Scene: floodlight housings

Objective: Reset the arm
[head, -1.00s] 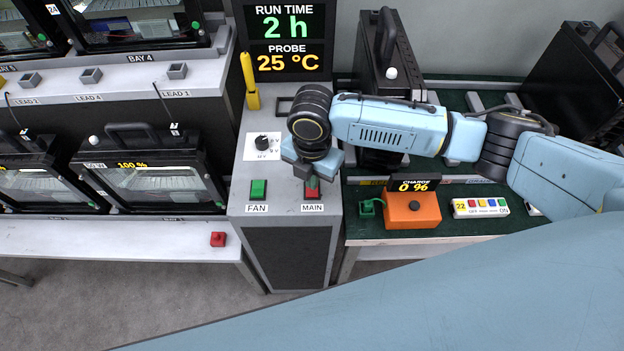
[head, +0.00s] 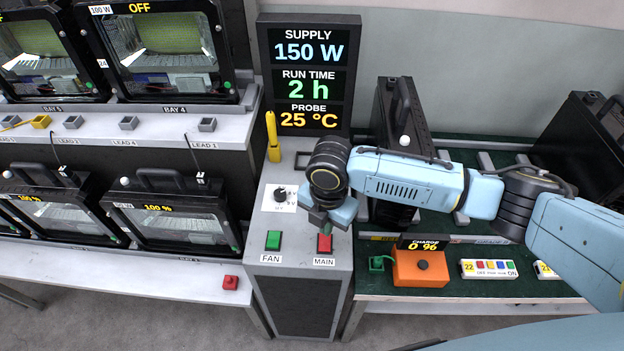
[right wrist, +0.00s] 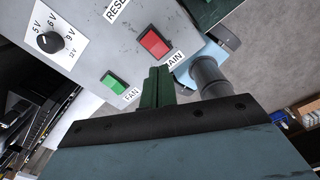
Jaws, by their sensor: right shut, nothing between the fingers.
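My right arm comes in from the right in the head view, and its gripper (head: 327,226) hangs over the grey control cabinet, just above the red MAIN switch (head: 325,244). In the right wrist view the shut fingers (right wrist: 158,84) point at the panel between the red MAIN switch (right wrist: 154,42) and the green FAN switch (right wrist: 114,83). Nothing is held. The fingers appear apart from both switches. The green FAN switch (head: 273,241) is left of MAIN in the head view. My left gripper is not in view.
A dial (head: 281,194) and a yellow handle (head: 272,138) stand on the cabinet (head: 300,275). The display (head: 308,75) rises behind, reading 150 W, 2 h, 25 °C. An orange charger (head: 420,268) and a black housing (head: 390,120) are to the right. Lit housings (head: 175,222) fill the left racks.

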